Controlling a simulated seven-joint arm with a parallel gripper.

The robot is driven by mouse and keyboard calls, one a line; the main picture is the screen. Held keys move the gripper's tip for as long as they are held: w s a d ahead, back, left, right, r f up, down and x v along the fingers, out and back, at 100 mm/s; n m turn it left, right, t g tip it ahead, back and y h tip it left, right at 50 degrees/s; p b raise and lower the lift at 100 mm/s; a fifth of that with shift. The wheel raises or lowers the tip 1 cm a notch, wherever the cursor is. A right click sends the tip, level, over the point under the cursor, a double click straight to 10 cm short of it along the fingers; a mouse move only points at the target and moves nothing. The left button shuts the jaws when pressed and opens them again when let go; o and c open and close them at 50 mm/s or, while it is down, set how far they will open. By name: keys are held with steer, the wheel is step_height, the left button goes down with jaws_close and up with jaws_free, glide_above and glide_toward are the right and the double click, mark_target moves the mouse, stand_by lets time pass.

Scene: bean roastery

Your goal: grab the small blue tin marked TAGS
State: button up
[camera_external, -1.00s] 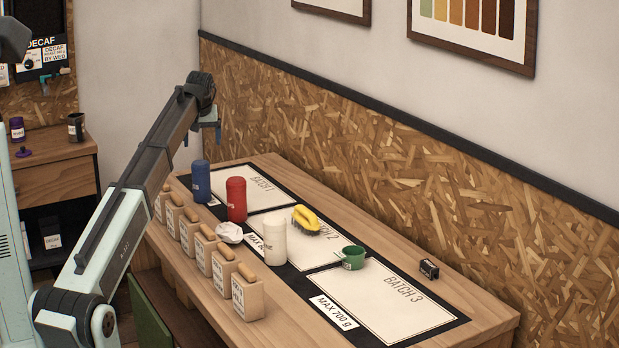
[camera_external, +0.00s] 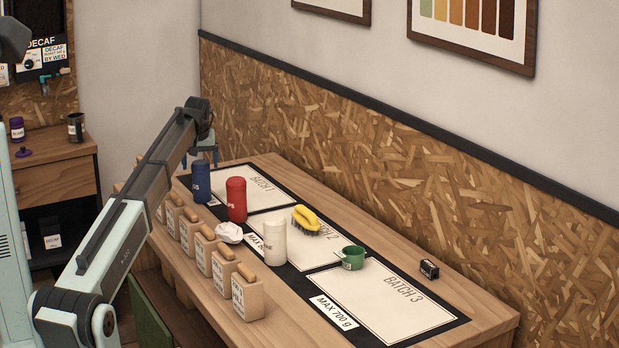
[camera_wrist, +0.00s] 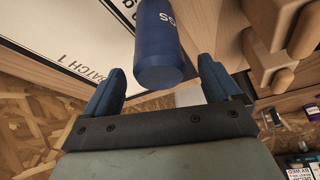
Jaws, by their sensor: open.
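The small blue tin (camera_external: 202,184) stands upright at the far left end of the table, on the dark-bordered mat. My gripper (camera_external: 200,153) is just above and behind the tin in the external view. In the wrist view my gripper (camera_wrist: 162,75) has its two blue fingers spread apart, one on each side of the tin's near end. Nothing is held between them.
A red tin (camera_external: 236,200) and a cream tin (camera_external: 275,243) stand nearby. Labelled wooden blocks (camera_external: 222,271) line the front edge. Crumpled paper (camera_external: 229,233), a yellow brush (camera_external: 306,218), a green cup (camera_external: 353,257) and a small black box (camera_external: 429,269) lie farther right.

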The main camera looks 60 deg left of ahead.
mark_target(201, 182)
steer(key=x, duration=0.4)
steer(key=shift+f, duration=0.25)
steer(key=c, duration=1.2)
steer(key=shift+c, duration=0.2)
